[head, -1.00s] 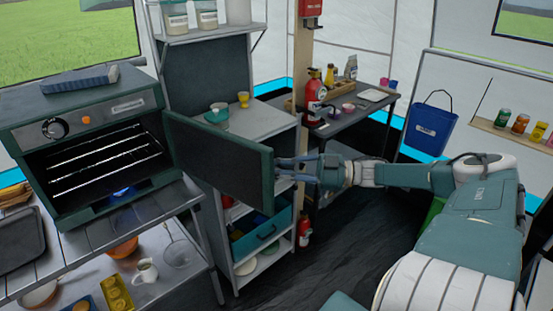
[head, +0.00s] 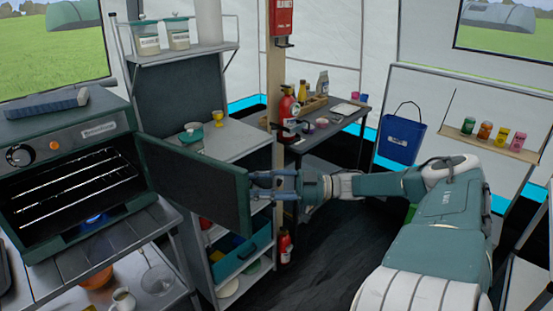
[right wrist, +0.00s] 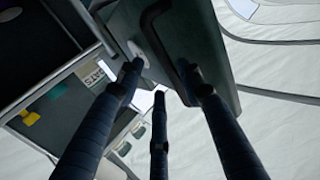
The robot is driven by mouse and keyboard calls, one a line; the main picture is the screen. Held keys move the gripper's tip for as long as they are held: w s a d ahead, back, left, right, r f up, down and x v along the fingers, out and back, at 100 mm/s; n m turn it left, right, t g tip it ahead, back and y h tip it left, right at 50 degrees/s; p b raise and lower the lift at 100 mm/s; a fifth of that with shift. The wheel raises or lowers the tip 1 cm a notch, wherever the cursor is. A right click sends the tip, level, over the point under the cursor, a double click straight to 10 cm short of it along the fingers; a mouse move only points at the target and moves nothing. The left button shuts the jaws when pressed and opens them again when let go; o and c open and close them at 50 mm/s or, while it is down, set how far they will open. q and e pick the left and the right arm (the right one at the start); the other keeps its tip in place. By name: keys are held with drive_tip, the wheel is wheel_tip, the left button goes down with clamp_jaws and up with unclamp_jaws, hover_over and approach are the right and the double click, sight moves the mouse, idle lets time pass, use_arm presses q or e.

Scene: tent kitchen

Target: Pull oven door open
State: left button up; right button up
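The oven (head: 70,135) is at the left of the head view, its cavity and wire racks exposed. Its dark green door (head: 200,185) stands swung wide to the right, inner face towards the head camera. My right gripper (head: 262,186) is at the door's free edge, its fingers partly hidden behind it. In the right wrist view the gripper (right wrist: 160,85) has its fingers spread apart on the door's outer side (right wrist: 205,50). The dark bar handle (right wrist: 155,15) is close to the right fingertip; contact is unclear. My left gripper is out of view.
A shelf unit (head: 235,140) with a blue-green bin stands behind the door. A side table (head: 335,130) with a fire extinguisher (head: 288,108) is further back. A blue bucket (head: 402,138) hangs at the right. Dark floor (head: 330,250) is clear below my right arm.

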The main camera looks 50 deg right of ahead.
drive_tip(key=v, duration=1)
drive_tip(key=shift+s+d, duration=0.2)
drive_tip(key=shift+d, duration=0.1)
